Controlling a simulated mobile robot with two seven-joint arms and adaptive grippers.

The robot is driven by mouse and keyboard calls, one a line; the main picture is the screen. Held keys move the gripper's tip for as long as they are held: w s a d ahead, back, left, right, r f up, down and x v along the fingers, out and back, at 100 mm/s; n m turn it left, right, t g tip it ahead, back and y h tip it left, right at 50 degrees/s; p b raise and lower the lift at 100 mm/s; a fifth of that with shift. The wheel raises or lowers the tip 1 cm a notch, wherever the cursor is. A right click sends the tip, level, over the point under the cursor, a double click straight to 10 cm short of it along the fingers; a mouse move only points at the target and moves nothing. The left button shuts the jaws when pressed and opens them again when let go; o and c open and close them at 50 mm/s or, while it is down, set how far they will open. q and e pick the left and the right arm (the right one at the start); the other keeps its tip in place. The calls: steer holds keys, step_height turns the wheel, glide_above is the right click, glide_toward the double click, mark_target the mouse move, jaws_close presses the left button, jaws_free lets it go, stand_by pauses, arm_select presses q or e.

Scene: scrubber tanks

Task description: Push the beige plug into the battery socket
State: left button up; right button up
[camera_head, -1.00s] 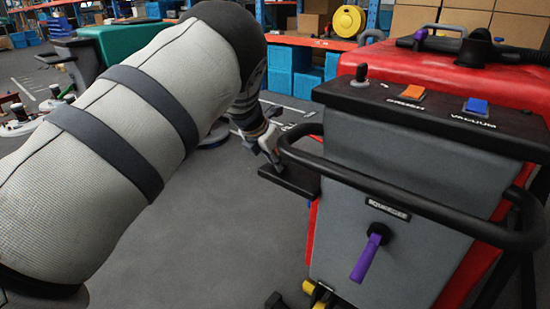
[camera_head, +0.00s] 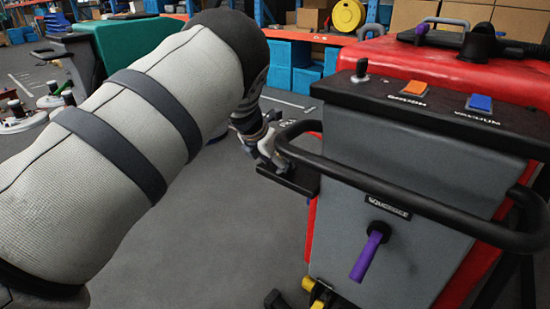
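My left arm crosses the left half of the view, and my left gripper (camera_head: 270,155) is small at its far end, beside the left corner of the machine's black handlebar. The arm and the bar partly hide its fingers, so I cannot tell whether they are open or shut. A black ledge (camera_head: 289,180) sticks out from the machine's left side just below the gripper; I cannot tell whether they touch. I cannot make out the beige plug or the battery socket. My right gripper is not in view.
The red and grey scrubber machine (camera_head: 400,165) fills the right side. Its black handlebar (camera_head: 420,203) loops out in front, above a purple squeegee lever (camera_head: 369,252). A green machine (camera_head: 118,42) stands at the back left. The grey floor between is clear.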

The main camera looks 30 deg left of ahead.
arm_select(q)
steer(key=shift+s+a+f, duration=0.3)
steer(key=shift+s+f, duration=0.25)
steer(key=shift+f, duration=0.05)
steer(key=o, duration=0.9)
steer(key=shift+a, duration=0.1)
steer(key=shift+c, duration=0.2)
steer(key=shift+r, duration=0.1)
steer(key=shift+w+r, duration=0.2)
steer(key=shift+r, duration=0.05)
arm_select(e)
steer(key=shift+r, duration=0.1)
arm_select(q)
steer(key=shift+d+r, duration=0.2)
steer(key=shift+r, duration=0.1)
step_height(320, 180, up, 8)
steer(key=p, duration=0.1)
steer(key=shift+r+p, duration=0.15)
steer(key=shift+p, duration=0.25)
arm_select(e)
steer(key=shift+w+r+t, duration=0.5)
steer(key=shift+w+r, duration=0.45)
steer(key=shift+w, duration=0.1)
